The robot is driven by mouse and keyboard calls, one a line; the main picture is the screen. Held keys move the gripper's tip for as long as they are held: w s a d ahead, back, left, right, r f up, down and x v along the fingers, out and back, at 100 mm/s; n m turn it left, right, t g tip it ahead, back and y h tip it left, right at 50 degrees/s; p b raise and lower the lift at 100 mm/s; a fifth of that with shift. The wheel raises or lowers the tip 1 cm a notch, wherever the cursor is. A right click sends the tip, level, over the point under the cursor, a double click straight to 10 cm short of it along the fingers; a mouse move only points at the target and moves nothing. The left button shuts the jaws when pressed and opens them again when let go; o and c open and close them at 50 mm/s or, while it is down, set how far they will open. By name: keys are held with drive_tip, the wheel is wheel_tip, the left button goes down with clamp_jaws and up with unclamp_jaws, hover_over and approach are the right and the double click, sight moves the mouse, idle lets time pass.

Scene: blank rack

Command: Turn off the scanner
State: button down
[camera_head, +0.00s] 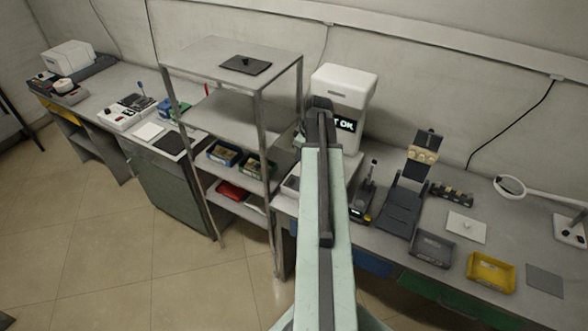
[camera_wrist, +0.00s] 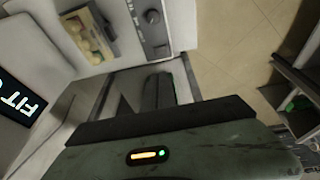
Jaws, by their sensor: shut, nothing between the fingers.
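A white machine (camera_head: 342,82), which I take to be the scanner, stands against the wall on the bench behind my arm. Its lit display (camera_head: 346,125) shows "OK" at its end; in the wrist view the display (camera_wrist: 18,98) reads "FIT O", cut by the left edge. A grey panel with a dark round knob (camera_wrist: 153,17) shows at the top of the wrist view, beside a recess with yellowish parts (camera_wrist: 90,36). My gripper (camera_wrist: 158,90) is shut and empty, below the panel in that picture. In the head view my arm hides part of the machine's front.
A metal shelf rack (camera_head: 230,50) stands just left of my arm, with bins on its lower shelves. Right of my arm are a dark stand (camera_head: 404,205), a grey tray (camera_head: 432,249), a yellow tray (camera_head: 491,272) and a magnifier lamp (camera_head: 510,187). Open floor lies at front left.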

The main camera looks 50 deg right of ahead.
sight(293, 180)
drive_tip(key=b+x, duration=0.8)
drive_tip(key=x, duration=0.1)
drive_tip(key=s+b+x, duration=0.1)
drive_tip(key=b+x, duration=0.3)
drive_tip(key=b, duration=0.1)
drive_tip(key=shift+d+f, duration=0.25)
drive_tip(key=shift+f, duration=0.3)
drive_tip(key=shift+r, duration=0.1)
